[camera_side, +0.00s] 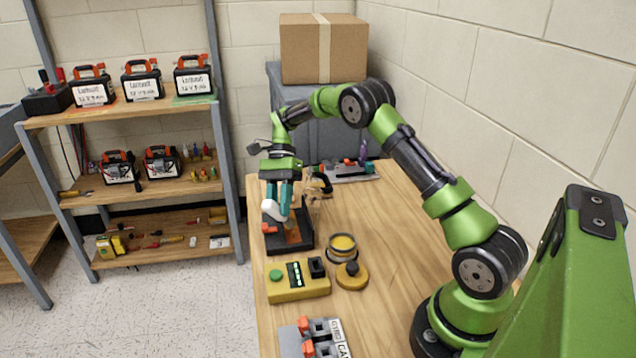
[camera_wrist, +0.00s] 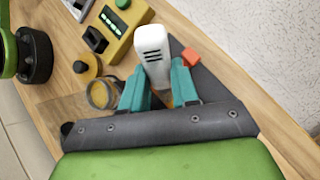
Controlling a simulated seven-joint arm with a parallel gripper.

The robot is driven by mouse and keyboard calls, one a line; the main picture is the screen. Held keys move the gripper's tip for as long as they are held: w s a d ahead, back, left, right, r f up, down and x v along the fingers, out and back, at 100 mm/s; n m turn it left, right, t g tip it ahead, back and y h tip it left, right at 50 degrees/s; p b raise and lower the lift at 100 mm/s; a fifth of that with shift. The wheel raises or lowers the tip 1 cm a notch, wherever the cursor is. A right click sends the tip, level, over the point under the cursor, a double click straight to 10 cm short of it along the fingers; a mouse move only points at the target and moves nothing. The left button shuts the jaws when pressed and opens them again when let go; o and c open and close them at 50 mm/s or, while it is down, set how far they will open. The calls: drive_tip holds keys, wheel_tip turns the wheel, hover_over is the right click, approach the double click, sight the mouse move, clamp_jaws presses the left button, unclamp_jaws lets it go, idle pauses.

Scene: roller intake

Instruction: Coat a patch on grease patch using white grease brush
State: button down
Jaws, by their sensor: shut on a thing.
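The white brush (camera_side: 272,208) is held in my gripper (camera_side: 281,205); in the wrist view its white handle (camera_wrist: 152,45) stands up between the two teal fingers (camera_wrist: 160,86). My gripper is shut on it, over a dark tray (camera_side: 302,244) at the left edge of the bench. The tray shows an orange-brown area (camera_side: 293,236), which may be the grease patch; the gripper and brush partly cover it. The brush's bristles are hidden, so I cannot tell whether they touch the surface. The dark tray also shows in the wrist view (camera_wrist: 215,84).
An open round tin (camera_side: 342,246) with yellow contents and a yellow lid (camera_side: 352,276) stand right of the tray. A yellow device with a green button (camera_side: 298,283) sits in front. Tools (camera_side: 348,171) lie behind. The bench's right side is clear apart from my arm.

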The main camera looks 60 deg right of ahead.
drive_tip(key=shift+a, duration=0.15)
drive_tip(key=shift+s+a+f, duration=0.1)
drive_tip(key=shift+s+a, duration=0.3)
drive_tip(key=shift+s, duration=0.05)
drive_tip(key=shift+w+d, duration=0.85)
drive_tip(key=shift+d, duration=0.05)
drive_tip(key=shift+w+d, duration=0.2)
drive_tip(key=shift+w, duration=0.05)
drive_tip(key=shift+d, duration=0.1)
drive_tip(key=shift+w+d+r, duration=0.2)
drive_tip(key=shift+w+d, duration=0.15)
drive_tip(key=shift+w, duration=0.15)
